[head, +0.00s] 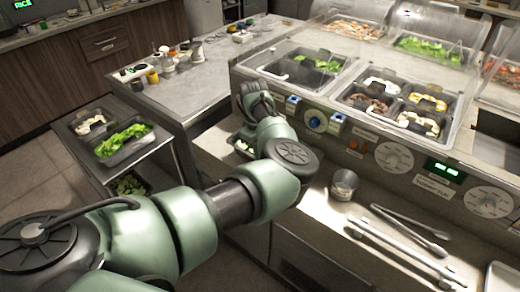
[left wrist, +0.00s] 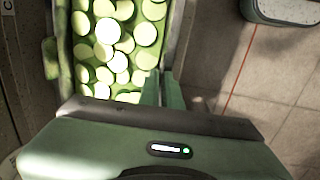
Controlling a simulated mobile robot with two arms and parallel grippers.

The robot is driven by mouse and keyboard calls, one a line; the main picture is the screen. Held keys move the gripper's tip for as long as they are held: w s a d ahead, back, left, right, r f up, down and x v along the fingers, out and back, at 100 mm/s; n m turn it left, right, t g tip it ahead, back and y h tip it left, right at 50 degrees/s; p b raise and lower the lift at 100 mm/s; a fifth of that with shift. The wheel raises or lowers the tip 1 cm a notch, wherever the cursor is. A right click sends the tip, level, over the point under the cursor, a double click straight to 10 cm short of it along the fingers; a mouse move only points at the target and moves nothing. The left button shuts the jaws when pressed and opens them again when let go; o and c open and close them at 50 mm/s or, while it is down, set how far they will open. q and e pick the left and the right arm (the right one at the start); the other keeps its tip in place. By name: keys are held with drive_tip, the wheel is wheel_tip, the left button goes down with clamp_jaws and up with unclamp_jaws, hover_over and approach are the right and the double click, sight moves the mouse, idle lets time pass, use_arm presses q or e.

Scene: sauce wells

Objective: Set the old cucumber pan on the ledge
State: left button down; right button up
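The cucumber pan (left wrist: 175,35) holds many pale green slices and fills the upper left of the left wrist view. In the head view a small part of a pan with pale slices (head: 243,148) shows beside my arm, over or at the ledge; contact is unclear. My left gripper (left wrist: 164,92) has its two fingers close together at the pan's right wall, apparently pinching it. In the head view my left arm hides these fingers. The ledge (head: 310,195) is the pale counter strip along the front of the sauce wells. My right gripper is not in view.
A steel cup (head: 344,184) and tongs (head: 405,250) lie on the ledge to the right. A cart (head: 160,165) with pans of lettuce and pale food stands at left. A steel table (head: 215,75) with small jars is behind.

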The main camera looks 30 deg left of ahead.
use_arm(q)
drive_tip(key=shift+w+f, duration=0.1)
drive_tip(key=shift+f, duration=0.7)
idle(0.7)
drive_tip(key=c, duration=1.5)
unclamp_jaws()
drive_tip(key=shift+c, duration=0.2)
drive_tip(key=shift+s+f, duration=0.15)
drive_tip(key=shift+s, duration=0.1)
drive_tip(key=r, duration=0.4)
drive_tip(key=r+b, duration=0.1)
drive_tip(key=r, duration=0.3)
drive_tip(key=shift+s+a, duration=0.1)
drive_tip(key=shift+s, duration=0.1)
